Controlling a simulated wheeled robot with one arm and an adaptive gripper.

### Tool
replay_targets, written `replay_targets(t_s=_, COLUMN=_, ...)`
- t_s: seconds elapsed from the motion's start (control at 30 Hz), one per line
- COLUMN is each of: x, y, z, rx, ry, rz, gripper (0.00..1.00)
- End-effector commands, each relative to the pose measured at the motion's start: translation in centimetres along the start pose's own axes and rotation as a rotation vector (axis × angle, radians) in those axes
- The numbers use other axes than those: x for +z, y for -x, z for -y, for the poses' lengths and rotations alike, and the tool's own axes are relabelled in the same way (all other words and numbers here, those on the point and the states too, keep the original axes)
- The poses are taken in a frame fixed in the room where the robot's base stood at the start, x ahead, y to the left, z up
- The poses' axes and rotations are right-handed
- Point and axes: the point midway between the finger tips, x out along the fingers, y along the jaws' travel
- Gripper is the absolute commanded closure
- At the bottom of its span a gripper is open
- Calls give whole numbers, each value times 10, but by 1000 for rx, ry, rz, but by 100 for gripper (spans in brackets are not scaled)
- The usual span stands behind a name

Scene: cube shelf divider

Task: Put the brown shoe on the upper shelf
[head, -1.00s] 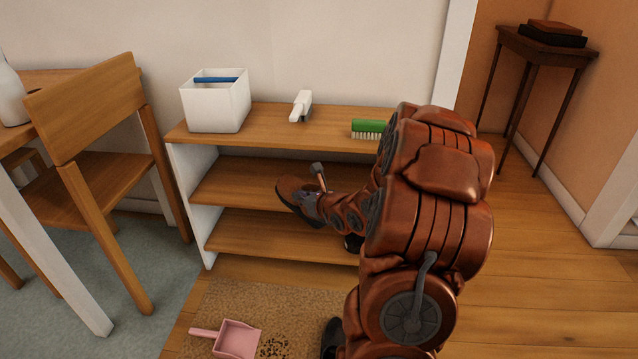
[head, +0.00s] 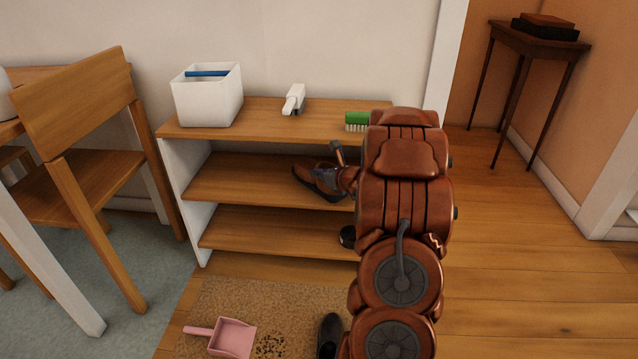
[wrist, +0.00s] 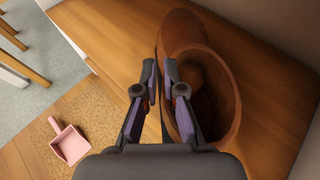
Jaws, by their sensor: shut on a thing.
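The brown shoe (head: 312,178) is at the upper shelf (head: 235,180), the board just under the unit's top, with its toe pointing left. It looks inside the shelf's front edge. I cannot tell whether its sole rests on the board. My gripper (head: 340,172) is at the shoe's heel end, partly hidden by my arm. In the wrist view my gripper (wrist: 162,85) is shut on the shoe's side wall, one finger outside and one inside the opening. The shoe (wrist: 228,100) shows there over the wooden board.
The unit's top holds a white bin (head: 208,100), a white object (head: 294,99) and a green brush (head: 357,121). The lower shelf (head: 270,232) has a dark shoe (head: 348,237) near my arm. A pink dustpan (head: 232,338) and dark shoe (head: 329,335) are on the mat (head: 240,295). Upper shelf's left is clear.

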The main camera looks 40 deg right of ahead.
Motion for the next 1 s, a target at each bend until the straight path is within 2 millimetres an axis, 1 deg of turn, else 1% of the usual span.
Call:
replay_targets(t_s=0.03, x=-10, y=-4, z=0, rx=0, ry=0, rz=-2, gripper=100)
replay_targets(t_s=0.23, x=-25, y=-10, z=-1, rx=0, ry=1, rz=1, gripper=100)
replay_targets(t_s=0.77, x=-30, y=-13, z=-1, rx=0, ry=0, rz=4, gripper=100)
replay_targets(t_s=0.8, x=-29, y=-12, z=-1, rx=0, ry=0, rz=3, gripper=89)
replay_targets(t_s=1.0, x=-29, y=-12, z=-1, rx=1, ry=1, rz=2, gripper=68)
